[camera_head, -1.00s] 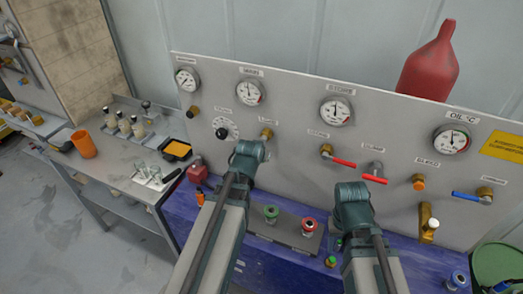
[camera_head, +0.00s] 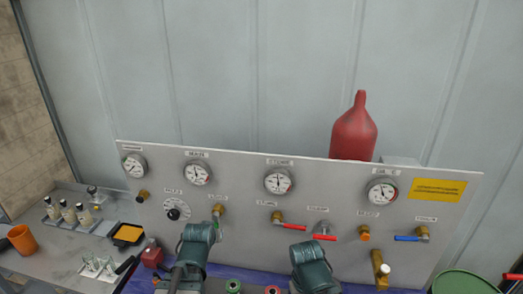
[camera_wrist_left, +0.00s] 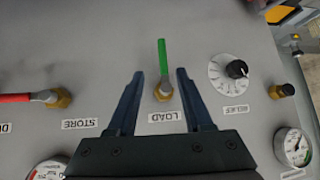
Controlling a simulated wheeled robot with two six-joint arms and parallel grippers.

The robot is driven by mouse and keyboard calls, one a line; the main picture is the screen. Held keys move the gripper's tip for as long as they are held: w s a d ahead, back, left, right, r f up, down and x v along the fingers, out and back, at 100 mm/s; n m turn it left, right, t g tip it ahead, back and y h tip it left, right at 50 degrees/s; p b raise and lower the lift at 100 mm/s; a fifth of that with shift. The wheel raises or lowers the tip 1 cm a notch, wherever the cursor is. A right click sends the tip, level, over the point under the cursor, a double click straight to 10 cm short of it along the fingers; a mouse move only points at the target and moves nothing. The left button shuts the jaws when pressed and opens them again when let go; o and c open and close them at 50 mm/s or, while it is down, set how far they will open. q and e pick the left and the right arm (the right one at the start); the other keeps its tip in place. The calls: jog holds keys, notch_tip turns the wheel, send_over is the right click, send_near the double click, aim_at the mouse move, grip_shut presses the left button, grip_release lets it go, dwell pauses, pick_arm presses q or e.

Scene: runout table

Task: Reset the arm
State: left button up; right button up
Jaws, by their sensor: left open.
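My left arm (camera_head: 195,245) comes up from the bottom edge in the head view, in front of the panel below the LOAD valve (camera_head: 218,210). Its jaws are hidden there. In the left wrist view, my left gripper (camera_wrist_left: 160,75) is open. The LOAD valve's green lever (camera_wrist_left: 162,57) and brass body (camera_wrist_left: 163,91) show between its fingers, with no visible grip on them; whether they touch is unclear. The lever points up in this upside-down view. My right arm (camera_head: 312,268) stands at the bottom middle of the head view; its gripper is not visible.
The grey panel (camera_head: 250,240) carries gauges, a RELIEF dial (camera_head: 177,209), red-handled valves (camera_head: 323,236) and a blue-handled valve (camera_head: 408,238). A red bottle (camera_head: 354,130) stands behind it. A side bench at left holds an orange cup (camera_head: 22,239) and small bottles.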

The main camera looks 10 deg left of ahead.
pick_arm(q)
jog(key=s+d+f+m+g+b, duration=0.2)
jog(key=s+d+f+g+b, duration=0.2)
jog(key=s+d+f+b, duration=0.4)
jog(key=s+d+f+m+g+b, duration=0.3)
jog(key=s+d+f+g+b, duration=0.2)
jog(key=f, duration=1)
jog(key=s+d+b, duration=0.3)
jog(key=s+d, duration=0.1)
jog(key=d, duration=0.1)
jog(key=shift+s+d, duration=0.3)
jog(key=shift+d, duration=0.1)
